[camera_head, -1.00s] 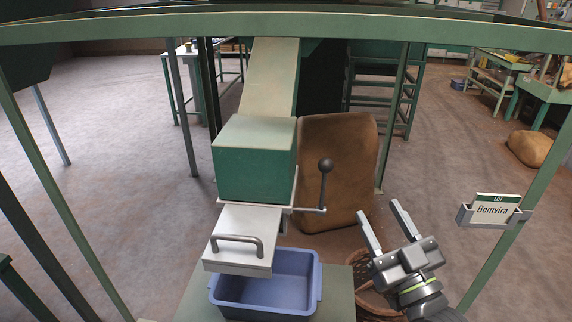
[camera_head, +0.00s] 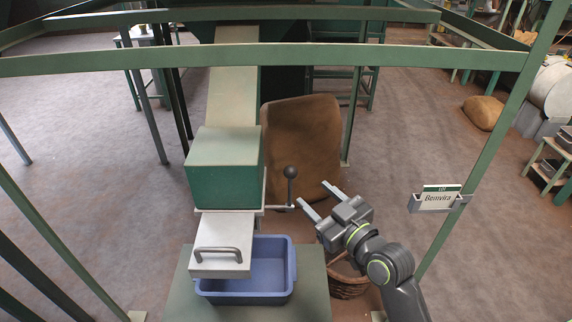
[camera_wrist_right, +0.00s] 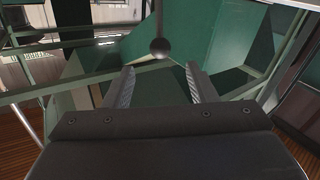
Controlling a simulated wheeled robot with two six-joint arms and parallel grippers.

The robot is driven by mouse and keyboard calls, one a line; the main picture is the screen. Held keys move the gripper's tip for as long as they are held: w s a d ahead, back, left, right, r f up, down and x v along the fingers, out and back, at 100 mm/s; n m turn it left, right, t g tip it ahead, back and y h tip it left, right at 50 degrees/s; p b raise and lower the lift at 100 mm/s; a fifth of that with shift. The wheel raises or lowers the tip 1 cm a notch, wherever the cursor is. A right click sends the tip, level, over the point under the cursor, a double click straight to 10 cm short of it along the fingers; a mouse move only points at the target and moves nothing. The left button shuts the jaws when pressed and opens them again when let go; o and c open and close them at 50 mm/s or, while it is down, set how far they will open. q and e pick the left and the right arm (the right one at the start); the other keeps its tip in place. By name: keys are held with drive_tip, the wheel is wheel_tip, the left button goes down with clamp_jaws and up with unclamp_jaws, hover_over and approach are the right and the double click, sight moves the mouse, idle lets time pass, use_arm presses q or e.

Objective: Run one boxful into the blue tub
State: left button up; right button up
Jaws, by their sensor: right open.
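The blue tub (camera_head: 276,293) stands on a green stand under the hopper's outlet. A green box (camera_head: 224,185) sits at the foot of the pale chute (camera_head: 232,95). Below the box is a light metal slide (camera_head: 222,265) with a bar handle (camera_head: 218,249), covering part of the tub. The visible part of the tub looks empty. A lever with a dark ball knob (camera_head: 290,172) rises at the box's right. My right gripper (camera_head: 315,200) is open and empty, close to the lever's right. In the right wrist view the knob (camera_wrist_right: 160,47) lies ahead, between the fingertips. My left gripper is not in view.
A brown sack (camera_head: 302,140) leans behind the lever. A wicker basket (camera_head: 348,284) sits on the floor below my right arm. A green frame post carries a "Bemvira" card (camera_head: 440,197) at the right. A green crossbar (camera_head: 270,56) spans the top.

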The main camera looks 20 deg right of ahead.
sight(292, 174)
drive_tip(key=p+x, duration=0.2)
drive_tip(key=x, duration=1)
drive_tip(key=shift+w, duration=0.1)
clamp_jaws()
